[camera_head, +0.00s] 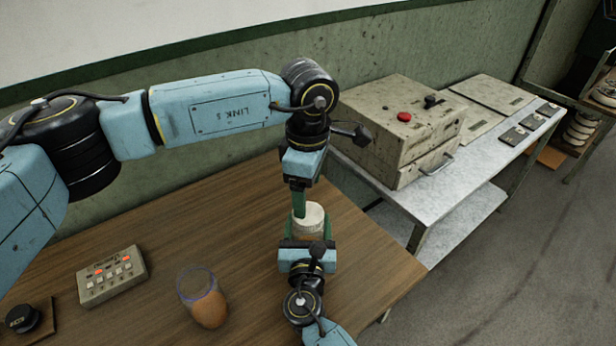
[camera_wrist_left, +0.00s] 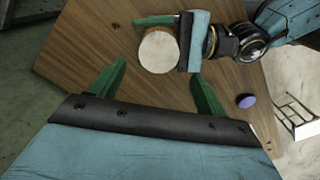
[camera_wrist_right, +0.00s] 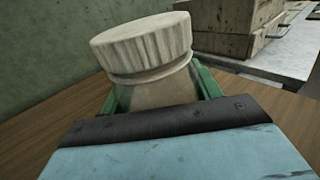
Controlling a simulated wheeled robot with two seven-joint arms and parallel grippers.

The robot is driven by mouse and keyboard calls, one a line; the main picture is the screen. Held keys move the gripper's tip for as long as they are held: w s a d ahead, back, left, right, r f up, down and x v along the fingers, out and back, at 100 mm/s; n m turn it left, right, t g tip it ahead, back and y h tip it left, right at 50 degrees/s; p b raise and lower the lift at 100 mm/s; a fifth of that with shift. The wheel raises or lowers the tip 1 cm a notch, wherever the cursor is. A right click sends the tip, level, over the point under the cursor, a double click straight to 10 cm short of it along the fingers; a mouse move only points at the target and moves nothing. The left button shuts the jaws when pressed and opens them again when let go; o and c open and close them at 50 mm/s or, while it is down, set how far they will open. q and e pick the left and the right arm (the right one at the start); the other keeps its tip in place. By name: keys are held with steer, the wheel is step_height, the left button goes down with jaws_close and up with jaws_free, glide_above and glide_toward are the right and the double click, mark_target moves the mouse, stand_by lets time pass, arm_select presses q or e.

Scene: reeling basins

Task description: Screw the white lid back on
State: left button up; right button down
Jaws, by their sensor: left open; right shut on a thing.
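The ribbed white lid (camera_wrist_right: 143,42) sits on the neck of a pale jar (camera_wrist_right: 165,90) in the right wrist view. I cannot tell how tightly it sits. The lid's round top shows in the head view (camera_head: 309,216) and in the left wrist view (camera_wrist_left: 159,52). My right gripper (camera_wrist_right: 158,92) is shut on the jar below the lid, its green fingers on either side. My left gripper (camera_head: 298,200) is above the lid, pointing down. In the left wrist view its fingers (camera_wrist_left: 156,88) are spread and empty, with the lid ahead of them, apart.
On the wooden table (camera_head: 240,220) are a button box (camera_head: 112,276), a clear glass (camera_head: 197,282) with a brown rounded thing, and a black knob (camera_head: 22,318). A purple disc (camera_wrist_left: 246,101) shows in the left wrist view. A metal bench (camera_head: 470,170) bears a large box (camera_head: 395,120) at right.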

arm_select(q)
steer(key=n, duration=0.5)
steer(key=shift+r+n, duration=0.15)
steer(key=shift+n, duration=0.25)
steer(key=n, duration=0.3)
steer(key=shift+r+n, duration=0.1)
steer(key=shift+n, duration=0.2)
steer(key=n, duration=0.3)
steer(key=shift+r+n, duration=0.1)
steer(key=shift+n, duration=0.2)
steer(key=n, duration=0.3)
steer(key=shift+r+n, duration=0.1)
steer(key=shift+n, duration=0.3)
steer(key=n, duration=0.3)
steer(key=shift+r, duration=0.1)
steer(key=n, duration=0.6)
steer(key=shift+r, duration=0.15)
steer(key=n, duration=0.3)
steer(key=shift+w+r, duration=0.1)
steer(key=n, duration=0.4)
steer(key=shift+r, duration=0.1)
